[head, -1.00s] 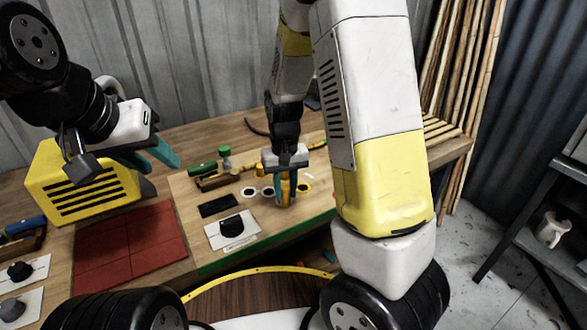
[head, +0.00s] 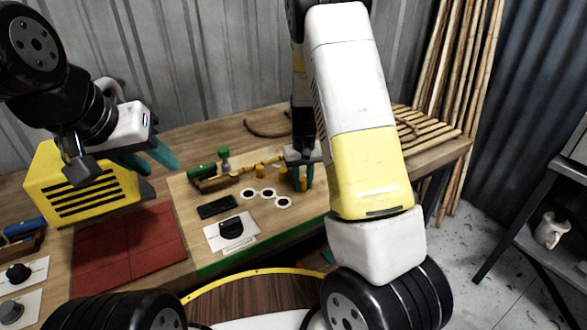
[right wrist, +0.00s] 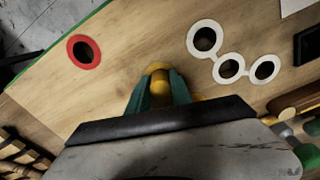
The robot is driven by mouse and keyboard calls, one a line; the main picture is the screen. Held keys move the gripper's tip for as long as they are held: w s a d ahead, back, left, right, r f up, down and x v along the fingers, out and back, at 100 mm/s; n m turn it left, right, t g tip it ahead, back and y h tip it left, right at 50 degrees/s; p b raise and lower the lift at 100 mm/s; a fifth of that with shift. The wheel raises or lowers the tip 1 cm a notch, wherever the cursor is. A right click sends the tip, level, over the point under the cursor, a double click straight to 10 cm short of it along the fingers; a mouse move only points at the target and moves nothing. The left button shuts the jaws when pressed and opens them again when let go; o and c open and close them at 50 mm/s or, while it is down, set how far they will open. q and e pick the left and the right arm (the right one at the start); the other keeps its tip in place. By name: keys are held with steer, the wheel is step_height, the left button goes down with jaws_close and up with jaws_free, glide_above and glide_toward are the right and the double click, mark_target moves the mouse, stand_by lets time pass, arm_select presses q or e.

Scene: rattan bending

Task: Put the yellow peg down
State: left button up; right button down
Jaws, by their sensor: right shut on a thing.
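My right gripper (head: 304,180) has its teal fingers pointing down over the back right of the wooden board (head: 300,212). It is shut on the yellow peg (right wrist: 160,86), which shows between its fingers in the right wrist view. Some yellow shows around the peg's far end, and I cannot tell whether the peg touches the board or sits in a hole. My left gripper (head: 149,160) is open and empty in the air at the left, in front of a yellow box.
Three white-ringed holes (head: 267,194) lie left of my right gripper. A red-ringed hole (right wrist: 84,51) shows in the right wrist view. A black block (head: 217,206), a card with a black knob (head: 231,229) and a red mat (head: 128,245) lie further left. A yellow box (head: 82,185) stands beyond.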

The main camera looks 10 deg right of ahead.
mark_target(303, 180)
steer(key=c, duration=1.2)
jaws_free()
steer(key=shift+f, duration=0.1)
steer(key=shift+o, duration=0.2)
step_height(303, 180, up, 12)
steer(key=s+a+r+t+y, duration=0.1)
steer(key=s+r+t, duration=0.2)
steer(key=s+r, duration=0.5)
steer(key=s+a+r+t+y, duration=0.1)
steer(key=s+r+t, duration=0.2)
steer(key=s+r, duration=0.5)
steer(key=s, duration=0.8)
steer(key=shift+a+r, duration=0.1)
steer(key=shift+r, duration=0.05)
